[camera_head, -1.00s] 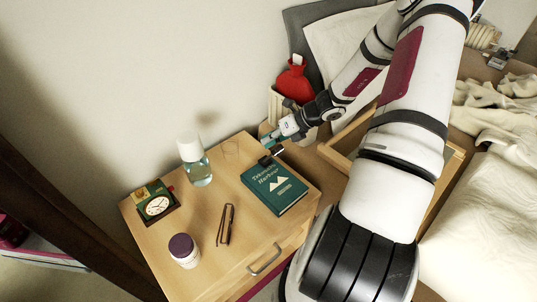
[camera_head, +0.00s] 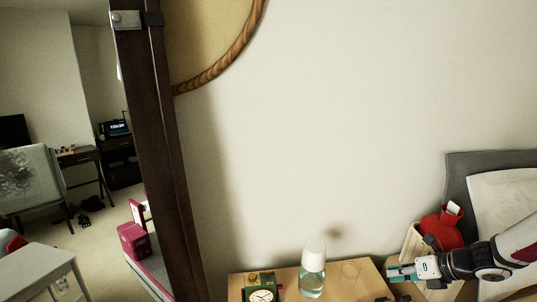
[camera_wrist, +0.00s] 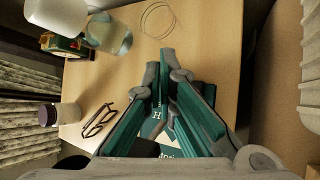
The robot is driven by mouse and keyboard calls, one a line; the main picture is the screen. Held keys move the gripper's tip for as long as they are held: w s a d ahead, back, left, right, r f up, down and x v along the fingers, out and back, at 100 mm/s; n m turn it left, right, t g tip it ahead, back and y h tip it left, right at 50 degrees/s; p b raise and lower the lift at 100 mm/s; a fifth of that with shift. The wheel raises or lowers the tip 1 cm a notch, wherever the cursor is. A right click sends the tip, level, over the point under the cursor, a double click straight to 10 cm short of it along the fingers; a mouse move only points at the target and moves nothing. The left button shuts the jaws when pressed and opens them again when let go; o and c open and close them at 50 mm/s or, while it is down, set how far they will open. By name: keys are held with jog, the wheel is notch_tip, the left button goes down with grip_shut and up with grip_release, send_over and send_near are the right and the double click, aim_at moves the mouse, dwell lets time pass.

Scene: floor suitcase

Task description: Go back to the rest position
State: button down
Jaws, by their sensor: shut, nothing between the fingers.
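My gripper (camera_head: 392,273) is at the lower right of the head view, over the right end of the wooden nightstand (camera_head: 345,289). It points left and is shut and empty. In the wrist view its teal fingers (camera_wrist: 164,72) come together above the nightstand top. The green book (camera_wrist: 166,131) lies below them, partly hidden by the fingers. In the head view, most of my arm is outside the frame at the right.
A bottle with a white cap (camera_head: 313,270) and a clock (camera_head: 262,295) stand on the nightstand. A jar (camera_wrist: 60,113), glasses (camera_wrist: 100,120) and thin rings (camera_wrist: 158,20) show in the wrist view. A red hot-water bottle (camera_head: 441,231) is behind my gripper. A dark post (camera_head: 165,150) stands left.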

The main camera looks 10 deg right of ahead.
jog(key=s+a+r+n+g+h+p, duration=0.1)
jog(key=s+a+r+n+p, duration=0.15)
jog(key=a+r+n, duration=0.45)
jog(key=s+a+r+n+g+p, duration=0.1)
jog(key=s+a+r+n+g, duration=0.15)
jog(key=r+n, duration=0.45)
jog(key=s+a+r+n+g+h+p, duration=0.1)
jog(key=s+a+r+n, duration=0.2)
jog(key=a+r+n, duration=0.5)
jog(key=s+a+r+n+t+h+p, duration=0.1)
jog(key=s+a+r+n+p, duration=0.1)
jog(key=s+r+n, duration=0.5)
jog(key=s+a+r+n+h+p, duration=0.2)
jog(key=s+r+n, duration=0.5)
jog(key=s+r, duration=0.4)
jog(key=shift+s+t+h+p, duration=0.35)
jog(key=shift+s+p, duration=0.2)
jog(key=shift+s, duration=1.15)
